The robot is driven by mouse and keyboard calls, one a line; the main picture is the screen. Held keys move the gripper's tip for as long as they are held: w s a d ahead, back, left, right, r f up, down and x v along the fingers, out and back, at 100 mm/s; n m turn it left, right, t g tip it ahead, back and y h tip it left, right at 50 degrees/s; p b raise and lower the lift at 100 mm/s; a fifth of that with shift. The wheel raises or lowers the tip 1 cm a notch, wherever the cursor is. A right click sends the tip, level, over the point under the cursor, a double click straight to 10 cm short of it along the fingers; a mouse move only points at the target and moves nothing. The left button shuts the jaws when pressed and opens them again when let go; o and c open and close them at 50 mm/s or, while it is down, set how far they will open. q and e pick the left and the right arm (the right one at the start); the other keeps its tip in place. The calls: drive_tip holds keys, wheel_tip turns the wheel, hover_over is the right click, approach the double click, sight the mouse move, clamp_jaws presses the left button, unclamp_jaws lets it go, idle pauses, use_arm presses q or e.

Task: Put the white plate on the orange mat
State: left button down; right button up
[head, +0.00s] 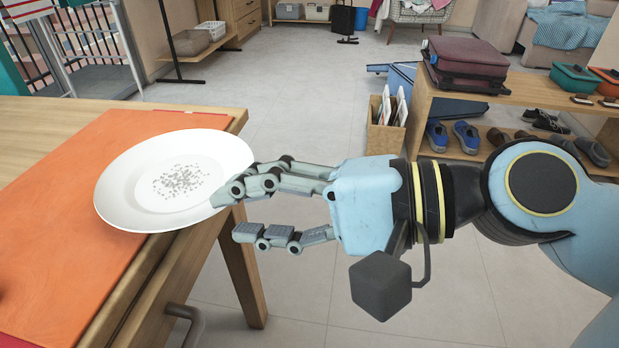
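The white plate (130,188), with a speckled grey centre, is over the orange mat (60,235) on the wooden table (20,115). Its right part reaches past the mat and the table's edge. It looks about level; I cannot tell whether its underside fully touches the mat. My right gripper (228,215) is at the plate's right rim, with its fingers spread apart. The upper fingers overlap the rim in the picture, and the lower finger is below and clear of it. Whether the upper fingers touch the plate is unclear. My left gripper is out of view.
The table has a handle (186,322) on its near side and a leg below the plate. A wooden bench (540,92) with a maroon suitcase (466,62) and shoes stands at right. A box (385,130) stands beside it. The tiled floor between is mostly clear.

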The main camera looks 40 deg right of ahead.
drive_tip(key=shift+v, duration=2.7)
drive_tip(key=d+f+n+g+h, duration=0.1)
drive_tip(key=d+f+n+h, duration=0.15)
drive_tip(key=d+f, duration=0.7)
drive_tip(key=d+f+n+g+h, duration=0.1)
drive_tip(key=d+f+g+h, duration=0.2)
drive_tip(key=f, duration=1.3)
drive_tip(key=s+d+f+n+g+h, duration=0.1)
drive_tip(key=s+d+f+n, duration=0.1)
drive_tip(key=s+f, duration=0.35)
drive_tip(key=s+d+f+n+g+h, duration=0.1)
drive_tip(key=s+d+f+n+h, duration=0.15)
drive_tip(key=f, duration=0.55)
drive_tip(key=s+a+f+n+g+h, duration=0.15)
drive_tip(key=s+f+n+g, duration=0.45)
drive_tip(key=s+f, duration=0.95)
drive_tip(key=s+a+r+p, duration=0.2)
drive_tip(key=s+r+p, duration=0.1)
drive_tip(key=r+p, duration=0.4)
drive_tip(key=shift+r+p, duration=0.2)
drive_tip(key=shift+p, duration=0.5)
drive_tip(key=shift+a+y, duration=0.1)
drive_tip(key=shift+y, duration=0.15)
